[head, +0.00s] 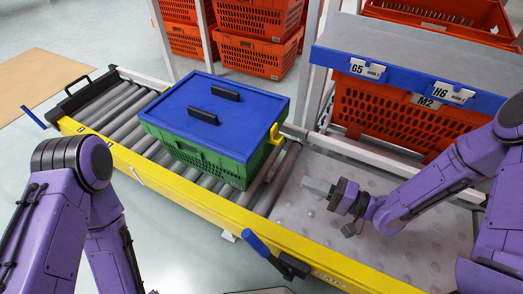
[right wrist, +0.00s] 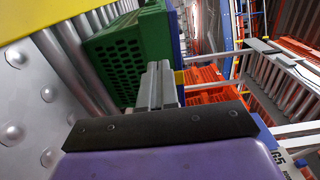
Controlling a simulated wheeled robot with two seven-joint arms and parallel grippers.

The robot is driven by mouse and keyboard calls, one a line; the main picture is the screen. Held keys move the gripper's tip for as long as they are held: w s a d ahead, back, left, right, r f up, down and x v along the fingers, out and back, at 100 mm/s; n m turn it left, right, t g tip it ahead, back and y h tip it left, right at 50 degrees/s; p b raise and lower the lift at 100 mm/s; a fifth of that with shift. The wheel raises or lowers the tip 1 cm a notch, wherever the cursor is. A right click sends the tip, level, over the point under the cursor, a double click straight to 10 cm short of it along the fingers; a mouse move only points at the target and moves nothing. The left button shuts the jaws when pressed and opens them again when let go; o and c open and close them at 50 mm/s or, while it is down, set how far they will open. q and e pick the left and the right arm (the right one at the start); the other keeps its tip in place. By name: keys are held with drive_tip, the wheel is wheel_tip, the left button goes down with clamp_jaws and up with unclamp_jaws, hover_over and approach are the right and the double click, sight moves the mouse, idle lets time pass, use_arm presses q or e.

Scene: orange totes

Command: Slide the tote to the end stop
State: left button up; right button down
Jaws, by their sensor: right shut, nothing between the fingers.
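A green tote (head: 205,150) with a blue lid (head: 215,112) and two black handles sits on the roller conveyor (head: 130,115), left of my right gripper. The end stop looks to be the dark bar (head: 82,98) at the conveyor's far left end; rollers show between it and the tote. My right gripper (head: 318,187) is shut and empty, over the studded plate right of the tote, with a gap between. In the right wrist view its fingers (right wrist: 157,85) point toward the green tote (right wrist: 128,55). My left arm shows at the lower left; its gripper is out of view.
A yellow rail (head: 180,195) runs along the conveyor's near side, with a blue lever (head: 262,250) in front. A yellow tab (head: 275,134) stands by the tote's right corner. Orange totes (head: 385,115) fill the shelf behind my right arm. The studded plate (head: 290,215) is clear.

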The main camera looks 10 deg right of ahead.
drive_tip(key=b, duration=0.4)
approach(254, 159)
drive_tip(key=x, duration=0.6)
drive_tip(key=shift+s+a+f, duration=0.1)
drive_tip(key=shift+f, duration=0.1)
drive_tip(key=shift+w+a+r, duration=0.1)
drive_tip(key=shift+w+a, duration=0.1)
drive_tip(key=shift+a, duration=0.1)
drive_tip(key=shift+w+p, duration=0.1)
drive_tip(key=shift+p, duration=0.2)
